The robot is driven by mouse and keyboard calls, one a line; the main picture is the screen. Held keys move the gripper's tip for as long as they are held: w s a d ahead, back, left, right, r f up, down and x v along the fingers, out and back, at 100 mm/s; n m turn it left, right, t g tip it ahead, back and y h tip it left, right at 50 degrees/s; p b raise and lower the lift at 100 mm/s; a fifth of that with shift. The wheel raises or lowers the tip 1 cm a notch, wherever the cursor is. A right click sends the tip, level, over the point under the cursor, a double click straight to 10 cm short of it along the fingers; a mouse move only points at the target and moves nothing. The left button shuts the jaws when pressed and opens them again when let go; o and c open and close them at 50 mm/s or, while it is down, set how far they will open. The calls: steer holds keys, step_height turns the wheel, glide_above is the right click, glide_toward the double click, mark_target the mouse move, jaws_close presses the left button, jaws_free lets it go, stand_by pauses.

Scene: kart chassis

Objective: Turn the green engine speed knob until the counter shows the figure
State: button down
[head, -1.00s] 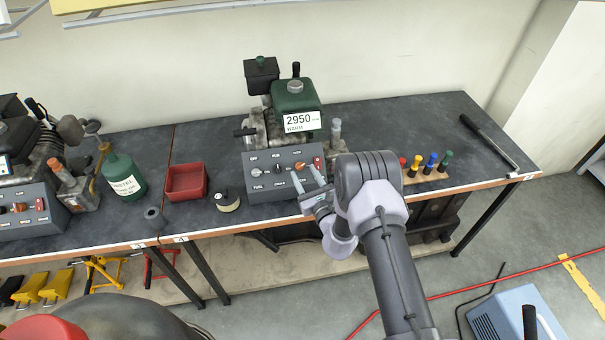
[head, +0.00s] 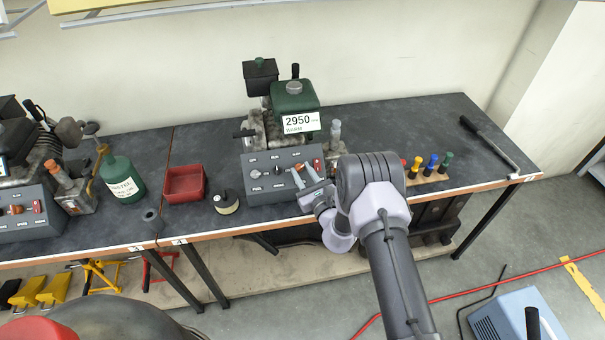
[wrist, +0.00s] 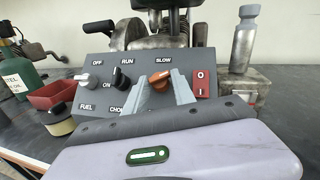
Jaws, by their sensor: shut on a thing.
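The engine with the green tank (head: 290,97) stands on the bench. Its white counter (head: 301,122) reads 2950, with a line that looks like WARM below. The grey control panel (head: 258,161) is in front of it. An orange speed knob (wrist: 159,79) sits under the SLOW label, and part of it shows between the fingers. My gripper (head: 299,177) is at the panel from the right front, and in the wrist view its fingers (wrist: 162,92) are shut on this knob. The fingers hide the knob's lower part and the labels below it.
A red rocker switch (wrist: 202,83) is close to the right of the fingers. A black knob (wrist: 121,76) and a grey fuel knob (wrist: 85,82) are to the left. A second, similar panel (head: 27,219) with an orange knob stands at far left.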

steer(key=c, duration=1.2)
jaws_free()
steer(key=shift+s+a, duration=0.1)
steer(key=shift+o, duration=0.2)
steer(key=p+v, duration=0.3)
steer(key=v, duration=1.4)
steer(key=shift+s, duration=0.15)
steer(key=shift+r, duration=0.1)
